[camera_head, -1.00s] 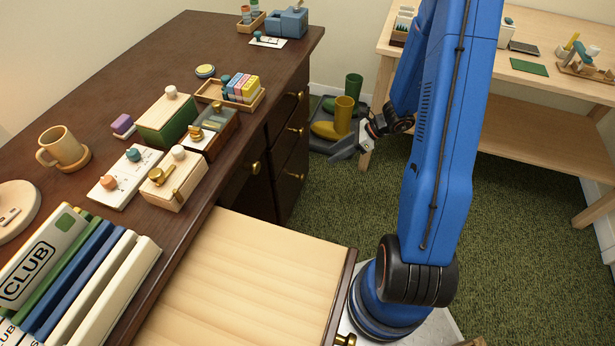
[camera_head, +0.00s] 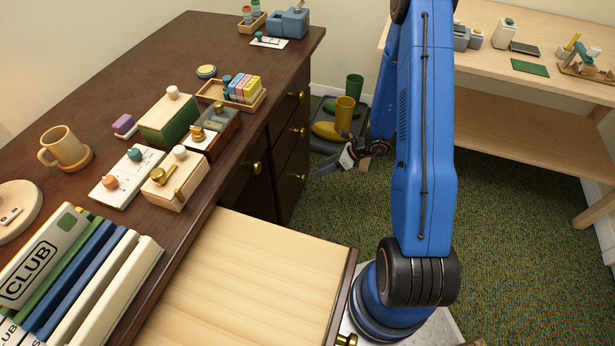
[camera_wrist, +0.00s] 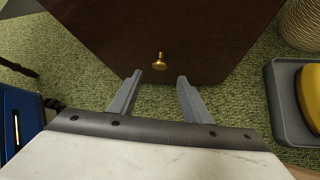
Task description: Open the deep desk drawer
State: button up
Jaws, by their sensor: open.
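The dark brown desk (camera_head: 150,60) has a stack of drawers at its far right end. The lowest drawer front (camera_head: 289,190) looks closed and has a brass knob (camera_head: 294,176). In the wrist view a dark wooden front (camera_wrist: 190,35) with one brass knob (camera_wrist: 159,62) is straight ahead; I cannot tell for sure which drawer it is. My gripper (camera_head: 322,168) is low over the carpet, to the right of the drawer stack. In the wrist view my gripper (camera_wrist: 160,77) is open and empty, its fingers either side of the knob's line, apparently short of it.
A pale wooden panel with a dark front (camera_head: 250,275) sticks out from the desk nearer me. A grey tray with yellow and green boots (camera_head: 345,112) stands behind my gripper. A pale wooden table (camera_head: 530,110) is at the right. Green carpet (camera_head: 520,240) between is clear.

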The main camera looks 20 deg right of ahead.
jog(key=x, duration=0.8)
grip_shut()
